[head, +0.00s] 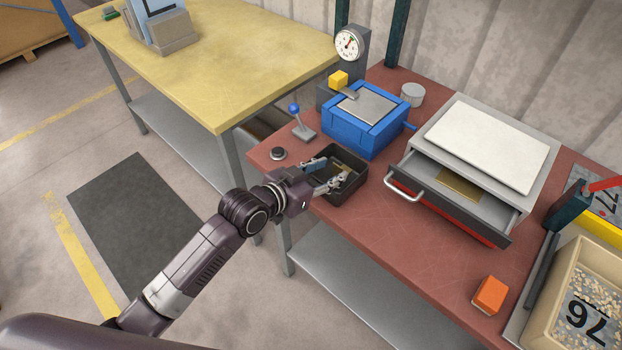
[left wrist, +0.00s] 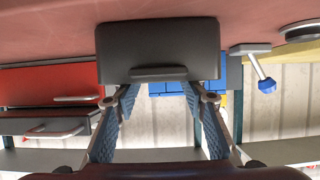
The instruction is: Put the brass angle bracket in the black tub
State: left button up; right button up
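The black tub (head: 350,157) stands open near the left end of the red-brown bench. My left gripper (head: 332,175) is over its near side with the fingers spread. In the left wrist view, which is upside down, the tub (left wrist: 158,45) is straight ahead and the open fingers (left wrist: 160,95) have nothing between them. A small brass-coloured patch shows inside the tub beside the fingers; I cannot tell whether it is the angle bracket. A flat brass-coloured piece (head: 460,188) lies in the open drawer (head: 425,175). My right gripper is out of view.
Behind the tub is a blue box (head: 365,125). A blue-knobbed lever (head: 300,125) and a black button (head: 278,153) are to its left. The open drawer juts out to the right. An orange block (head: 490,294) and a bin of pellets (head: 585,290) lie further right. The bench front centre is clear.

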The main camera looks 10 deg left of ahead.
pick_arm(q)
jog(key=v, duration=0.7)
jog(key=shift+s+a+b, duration=0.2)
jog(key=shift+s+b, duration=0.15)
jog(key=shift+b, duration=0.1)
jog(key=shift+r, duration=0.1)
